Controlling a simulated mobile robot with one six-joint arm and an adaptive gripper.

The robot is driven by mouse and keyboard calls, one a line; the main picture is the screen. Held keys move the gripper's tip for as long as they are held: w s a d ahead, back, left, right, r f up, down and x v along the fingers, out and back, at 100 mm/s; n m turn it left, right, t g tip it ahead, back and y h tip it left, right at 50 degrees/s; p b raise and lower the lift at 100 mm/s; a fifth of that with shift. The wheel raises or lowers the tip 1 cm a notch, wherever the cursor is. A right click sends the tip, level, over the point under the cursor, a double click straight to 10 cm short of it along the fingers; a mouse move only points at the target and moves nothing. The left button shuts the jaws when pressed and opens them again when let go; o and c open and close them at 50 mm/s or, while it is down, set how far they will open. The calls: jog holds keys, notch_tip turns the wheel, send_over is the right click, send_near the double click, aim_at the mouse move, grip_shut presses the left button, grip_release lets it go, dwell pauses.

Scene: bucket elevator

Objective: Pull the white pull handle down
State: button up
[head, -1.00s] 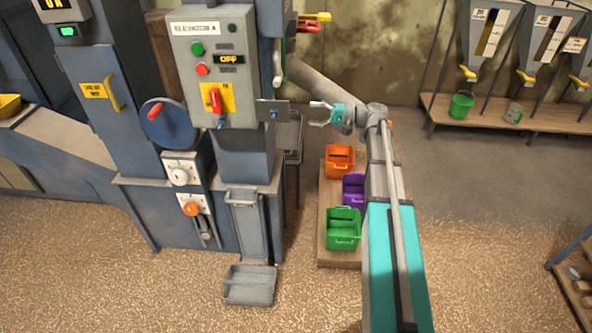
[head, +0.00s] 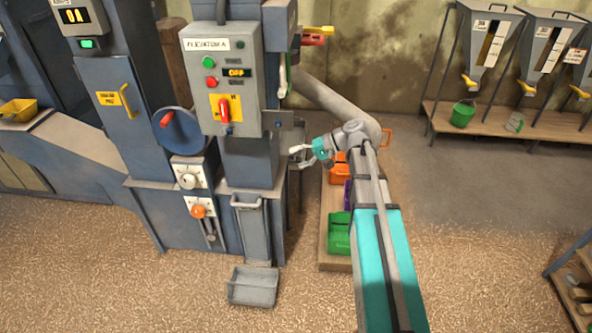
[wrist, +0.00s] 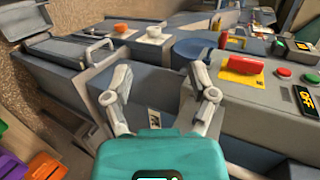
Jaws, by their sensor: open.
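A pale, upright handle (head: 283,80), which looks like the white pull handle, hangs on the right side of the blue-grey column, beside the control box (head: 222,85). My gripper (head: 294,155) is open and empty, lower than this handle and just right of the column, with its fingers pointing left. In the wrist view my gripper (wrist: 160,72) has its fingers spread, with nothing between them. Grey machine housing lies beyond them. I cannot make out the pale handle in the wrist view.
A red and yellow part (head: 314,36) sticks out above the handle. Orange (head: 340,172) and green bins (head: 339,235) stand below my arm. Open floor lies to the right.

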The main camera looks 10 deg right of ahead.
jog(key=shift+s+a+f+n+g+h+p, duration=0.1)
jog(key=shift+s+a+f+g+h+p, duration=0.2)
jog(key=shift+s+h, duration=0.35)
jog(key=shift+s+a+f+n+g+h+p, duration=0.1)
jog(key=shift+s+a+f+h+p, duration=0.3)
jog(key=shift+s, duration=0.45)
jog(key=shift+s+a+f+n+g+h+p, duration=0.1)
jog(key=shift+s+a+f+g+h+p, duration=0.1)
jog(key=shift+s+a+h+p, duration=0.35)
jog(key=shift+s+d, duration=0.2)
